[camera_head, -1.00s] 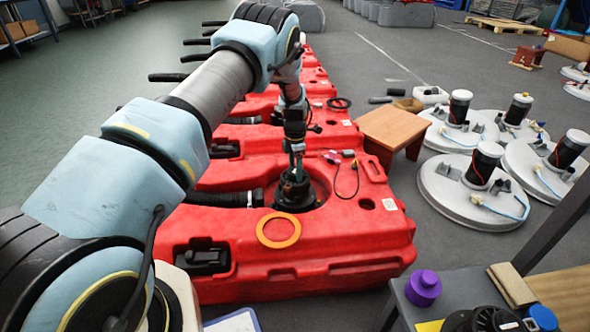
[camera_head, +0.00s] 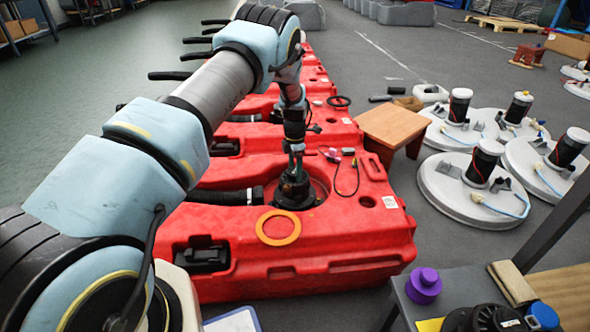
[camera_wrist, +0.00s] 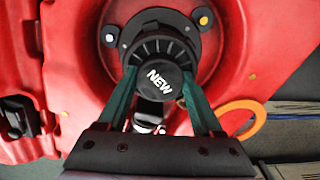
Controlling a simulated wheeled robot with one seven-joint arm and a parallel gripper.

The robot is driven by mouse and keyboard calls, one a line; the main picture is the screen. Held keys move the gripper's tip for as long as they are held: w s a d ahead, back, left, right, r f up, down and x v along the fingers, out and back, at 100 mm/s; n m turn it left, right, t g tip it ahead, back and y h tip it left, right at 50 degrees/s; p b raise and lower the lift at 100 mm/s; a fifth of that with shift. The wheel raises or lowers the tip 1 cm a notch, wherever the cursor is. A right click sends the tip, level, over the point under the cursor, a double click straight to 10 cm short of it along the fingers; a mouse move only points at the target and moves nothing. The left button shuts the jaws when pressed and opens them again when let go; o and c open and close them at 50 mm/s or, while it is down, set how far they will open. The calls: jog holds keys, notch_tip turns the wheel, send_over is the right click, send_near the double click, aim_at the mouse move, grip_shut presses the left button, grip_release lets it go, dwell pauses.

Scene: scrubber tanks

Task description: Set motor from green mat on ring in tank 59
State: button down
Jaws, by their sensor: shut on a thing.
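My gripper (camera_head: 294,172) points down over the nearest red tank (camera_head: 340,236). Its green fingers (camera_wrist: 159,78) are shut on a black, ribbed, round motor (camera_wrist: 160,66) with "NEW" on its top. The motor (camera_head: 294,193) is inside the round recess of the tank and looks upright. A black flange (camera_wrist: 110,36) with bolt heads shows around and under it in the wrist view. I cannot tell whether the motor rests fully on it. An orange ring (camera_head: 262,228) lies flat on the tank top, in front of the recess. No number 59 is legible, and no green mat shows.
A black hose (camera_head: 225,197) enters the recess from the left. A thin cable (camera_head: 356,180) lies right of it. More red tanks stand behind. A brown stool (camera_head: 395,122) and pale discs with motors (camera_head: 455,205) stand right. A bench with a purple knob (camera_head: 424,284) is at front right.

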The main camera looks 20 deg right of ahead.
jog(key=shift+f+b, duration=0.45)
jog(key=shift+f, duration=0.2)
dwell(1.4)
jog(key=shift+c, duration=2.1)
grip_release()
jog(key=o, duration=0.4)
jog(key=shift+f, duration=0.15)
jog(key=shift+r, duration=0.25)
jog(key=shift+r+p, duration=2.25)
jog(key=shift+r, duration=1.15)
